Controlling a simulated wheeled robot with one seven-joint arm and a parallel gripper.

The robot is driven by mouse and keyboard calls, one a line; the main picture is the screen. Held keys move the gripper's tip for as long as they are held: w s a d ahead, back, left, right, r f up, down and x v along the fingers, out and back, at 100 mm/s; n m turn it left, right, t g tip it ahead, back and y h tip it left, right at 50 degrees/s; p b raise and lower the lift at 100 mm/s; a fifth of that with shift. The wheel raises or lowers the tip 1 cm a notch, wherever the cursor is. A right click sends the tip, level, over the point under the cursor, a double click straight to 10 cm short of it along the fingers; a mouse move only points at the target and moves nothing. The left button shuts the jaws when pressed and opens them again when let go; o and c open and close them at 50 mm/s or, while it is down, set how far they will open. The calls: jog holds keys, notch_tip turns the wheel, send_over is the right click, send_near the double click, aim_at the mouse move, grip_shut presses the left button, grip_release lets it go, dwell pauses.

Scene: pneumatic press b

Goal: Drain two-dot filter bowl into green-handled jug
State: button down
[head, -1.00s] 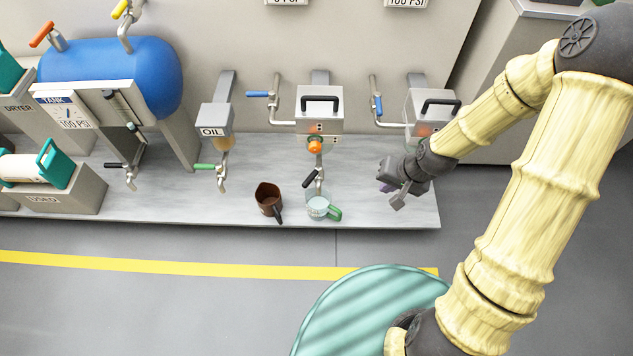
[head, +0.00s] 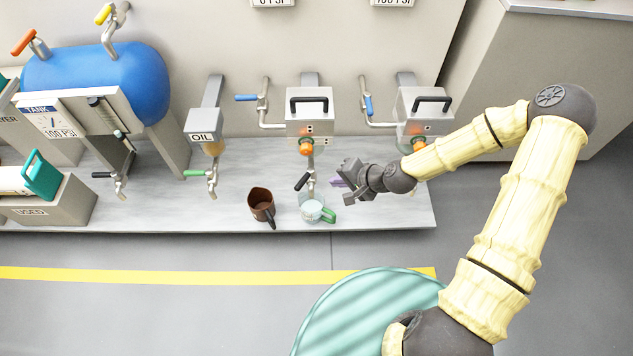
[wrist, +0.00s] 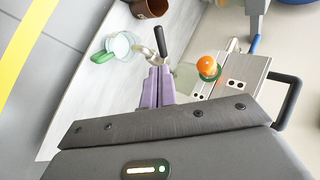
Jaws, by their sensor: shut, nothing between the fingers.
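The filter unit (head: 310,107) with two-dot marks and an orange knob (head: 306,147) is on the back wall, above the bench. Its lower bowl is largely hidden. Below it is a drain valve with a black lever (head: 302,181). The clear jug (head: 313,211) with a green handle stands upright on the bench below that valve. My gripper (head: 338,183) is just right of the valve, its purple fingers shut and empty. In the wrist view the fingers (wrist: 155,85) point toward the black lever (wrist: 161,36), with the jug (wrist: 119,46) to its left.
A brown jug (head: 261,205) stands left of the clear jug. An oil unit (head: 203,128) with a green-lever valve is farther left. A second filter unit (head: 420,105) is right, partly behind my arm. Blue-lever valves sit beside both filter units. The front bench edge is close.

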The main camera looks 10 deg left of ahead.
aim_at(303, 184)
jog(key=b+x, duration=0.6)
jog(key=x, duration=0.8)
jog(key=shift+d+r, duration=0.1)
